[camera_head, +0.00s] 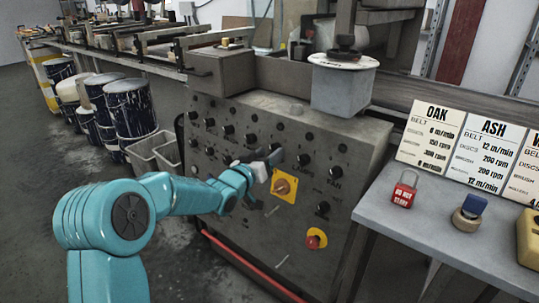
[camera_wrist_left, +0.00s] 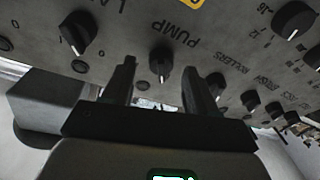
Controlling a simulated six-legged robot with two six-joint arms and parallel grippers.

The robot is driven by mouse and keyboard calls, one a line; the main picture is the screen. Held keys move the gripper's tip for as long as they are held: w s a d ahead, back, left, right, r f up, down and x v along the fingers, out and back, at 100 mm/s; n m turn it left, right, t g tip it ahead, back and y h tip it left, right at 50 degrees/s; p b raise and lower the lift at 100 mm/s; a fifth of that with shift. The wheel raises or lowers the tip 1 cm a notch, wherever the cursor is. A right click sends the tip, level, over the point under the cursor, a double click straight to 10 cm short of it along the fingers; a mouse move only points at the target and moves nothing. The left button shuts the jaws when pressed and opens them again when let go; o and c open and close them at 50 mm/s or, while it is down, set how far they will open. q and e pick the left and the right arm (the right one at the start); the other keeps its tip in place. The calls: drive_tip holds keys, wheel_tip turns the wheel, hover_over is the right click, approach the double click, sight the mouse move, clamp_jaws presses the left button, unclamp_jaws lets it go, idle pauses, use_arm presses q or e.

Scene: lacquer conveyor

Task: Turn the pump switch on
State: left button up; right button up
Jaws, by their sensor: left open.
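In the left wrist view, my left gripper (camera_wrist_left: 159,72) is open, with one dark finger on each side of the knob. I cannot tell whether the fingers touch it or how deep they reach. In the head view, my teal left arm reaches the panel from the left, and its gripper (camera_head: 267,164) is at the panel's upper middle, hiding the pump knob. My right gripper is in neither view.
Other black knobs crowd the panel, including one left of the pump knob (camera_wrist_left: 78,31) and one to the right (camera_wrist_left: 250,99). A yellow-plated rotary switch (camera_head: 285,186) sits just below right of my gripper; a red emergency stop (camera_head: 316,239) is lower. A side table (camera_head: 400,222) stands right.

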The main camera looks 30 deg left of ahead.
use_arm(q)
drive_tip(key=shift+w, duration=0.7)
drive_tip(key=shift+a, duration=0.1)
drive_tip(key=c, duration=1.1)
drive_tip(key=shift+o, duration=0.3)
